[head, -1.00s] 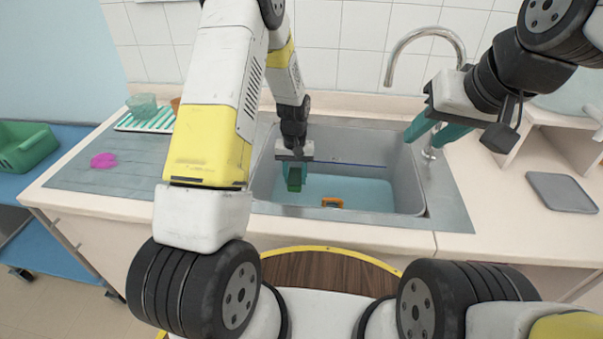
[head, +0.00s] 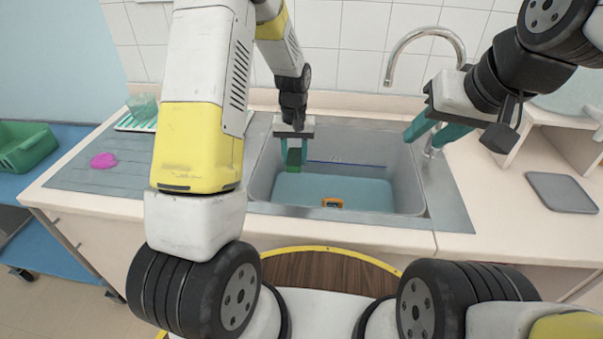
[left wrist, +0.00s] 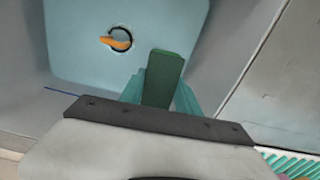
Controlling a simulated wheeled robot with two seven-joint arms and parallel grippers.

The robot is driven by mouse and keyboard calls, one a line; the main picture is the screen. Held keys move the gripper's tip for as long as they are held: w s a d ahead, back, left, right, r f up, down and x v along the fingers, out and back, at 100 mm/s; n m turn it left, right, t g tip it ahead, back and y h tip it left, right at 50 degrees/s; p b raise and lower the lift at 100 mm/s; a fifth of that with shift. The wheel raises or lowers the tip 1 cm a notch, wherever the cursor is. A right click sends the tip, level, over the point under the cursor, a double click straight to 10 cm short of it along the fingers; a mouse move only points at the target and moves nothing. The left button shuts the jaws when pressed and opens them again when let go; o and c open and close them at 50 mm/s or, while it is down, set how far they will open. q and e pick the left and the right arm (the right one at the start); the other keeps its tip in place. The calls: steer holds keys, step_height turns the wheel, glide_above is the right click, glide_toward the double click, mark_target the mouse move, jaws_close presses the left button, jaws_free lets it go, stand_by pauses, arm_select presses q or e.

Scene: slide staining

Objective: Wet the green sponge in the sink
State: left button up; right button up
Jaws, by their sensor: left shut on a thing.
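The green sponge (head: 294,158) is a dark green block held upright between the teal fingers of my left gripper (head: 294,152). In the left wrist view the sponge (left wrist: 163,80) sticks out past the fingertips, with the blue water behind it. The sink (head: 405,180) is a grey basin with light blue water (head: 365,192) in its bottom. The left gripper is over the back left part of the basin, and the sponge appears above the water. Whether the sponge is wet cannot be told. My right gripper (head: 421,141) is open and empty near the tap.
A curved metal tap (head: 425,33) stands behind the sink at the right. An orange item (head: 332,202) lies at the basin bottom by the drain. A pink item (head: 103,160) and a clear cup (head: 143,106) are left of the sink. A grey tray (head: 562,192) lies right.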

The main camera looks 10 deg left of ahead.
mark_target(295, 156)
arm_select(q)
steer(key=shift+r, duration=3.55)
steer(key=shift+r, duration=0.1)
step_height(295, 156, up, 4)
steer(key=shift+f, duration=0.1)
